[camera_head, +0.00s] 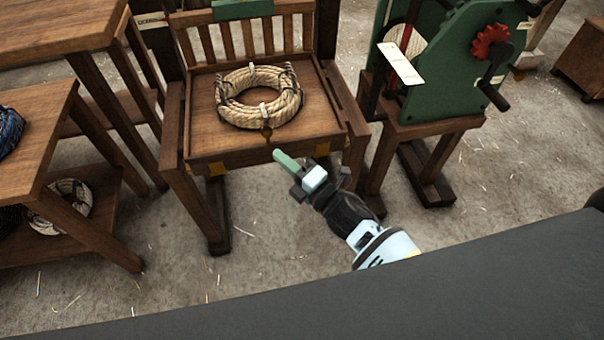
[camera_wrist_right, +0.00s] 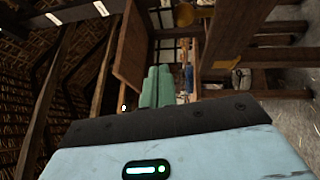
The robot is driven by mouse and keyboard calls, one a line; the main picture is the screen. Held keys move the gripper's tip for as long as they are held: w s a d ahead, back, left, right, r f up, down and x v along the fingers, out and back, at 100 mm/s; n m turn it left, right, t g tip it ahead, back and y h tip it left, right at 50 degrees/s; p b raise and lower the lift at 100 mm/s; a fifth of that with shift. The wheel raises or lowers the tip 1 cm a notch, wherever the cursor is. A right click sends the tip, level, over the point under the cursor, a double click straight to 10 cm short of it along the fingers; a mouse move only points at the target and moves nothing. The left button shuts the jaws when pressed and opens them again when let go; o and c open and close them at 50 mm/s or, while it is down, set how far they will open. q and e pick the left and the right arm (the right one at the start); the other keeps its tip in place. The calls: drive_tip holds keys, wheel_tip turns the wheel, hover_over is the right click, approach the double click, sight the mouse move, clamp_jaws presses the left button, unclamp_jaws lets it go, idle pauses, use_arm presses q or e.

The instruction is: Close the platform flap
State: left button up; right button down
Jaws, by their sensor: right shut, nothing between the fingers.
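The wooden platform (camera_head: 205,110) stands at the centre of the head view, with a slatted back and side rails. A coil of tied rope (camera_head: 238,112) lies on it. A front board, which looks like the flap (camera_head: 240,156), runs along its near edge with brass fittings low at both ends. The board's exact angle is hard to tell. My right gripper (camera_head: 280,156) is shut and empty, its green fingertips just in front of the board; contact is unclear. Its closed fingers (camera_wrist_right: 156,86) also show in the wrist view. My left gripper is out of view.
A green machine (camera_head: 450,65) with a red gear and crank stands on a wooden stand to the right. A wooden table (camera_head: 35,125) with a lower shelf stands left. The straw-strewn floor (camera_head: 200,285) in front of the platform is clear.

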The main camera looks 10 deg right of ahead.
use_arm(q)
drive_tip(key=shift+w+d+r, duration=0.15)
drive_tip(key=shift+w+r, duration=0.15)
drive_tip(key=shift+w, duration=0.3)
use_arm(e)
drive_tip(key=s+d, duration=0.1)
drive_tip(key=s, duration=0.1)
drive_tip(key=s+d+r, duration=0.1)
drive_tip(key=s+d, duration=0.1)
drive_tip(key=shift+s+d, duration=0.25)
drive_tip(key=shift+s, duration=0.05)
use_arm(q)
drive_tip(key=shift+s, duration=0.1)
